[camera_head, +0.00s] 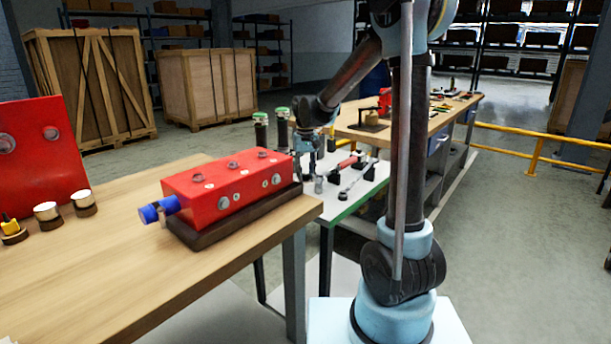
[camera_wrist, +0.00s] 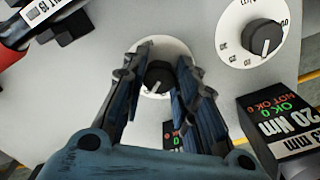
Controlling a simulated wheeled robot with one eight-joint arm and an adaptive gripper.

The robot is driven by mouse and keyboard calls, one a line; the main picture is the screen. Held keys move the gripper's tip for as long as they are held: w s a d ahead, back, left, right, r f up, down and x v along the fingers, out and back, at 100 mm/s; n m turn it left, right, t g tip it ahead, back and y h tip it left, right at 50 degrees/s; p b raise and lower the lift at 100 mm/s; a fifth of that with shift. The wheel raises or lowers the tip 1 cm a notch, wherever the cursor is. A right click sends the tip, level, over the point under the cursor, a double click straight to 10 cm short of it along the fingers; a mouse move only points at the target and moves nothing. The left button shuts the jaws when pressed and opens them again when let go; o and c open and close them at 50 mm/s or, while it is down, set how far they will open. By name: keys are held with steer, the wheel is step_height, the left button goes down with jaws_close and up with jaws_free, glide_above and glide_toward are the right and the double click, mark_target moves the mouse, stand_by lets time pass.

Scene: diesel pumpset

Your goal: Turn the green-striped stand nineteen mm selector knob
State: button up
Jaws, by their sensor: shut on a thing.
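In the wrist view a black selector knob (camera_wrist: 158,76) stands on a round white dial (camera_wrist: 150,47) on a pale grey panel. The fingers of my gripper (camera_wrist: 159,68) are on either side of this knob and shut on it. The fingers cover parts of the dial, and I cannot read its marks. In the head view my gripper (camera_head: 308,150) points down over the pale stand with a green edge (camera_head: 345,213). The knob cannot be made out there.
A second black knob (camera_wrist: 262,37) on a numbered dial is at the upper right. A black display box (camera_wrist: 283,125) marked 20 Nm is at the lower right. A red and black tool (camera_wrist: 35,22) lies at the upper left. A red block (camera_head: 228,183) stands on the wooden bench (camera_head: 130,255).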

mark_target(306, 174)
steer(key=shift+n, duration=0.3)
steer(key=o, duration=1)
steer(key=shift+o, duration=0.2)
steer(key=shift+r, duration=0.1)
step_height(306, 174, up, 12)
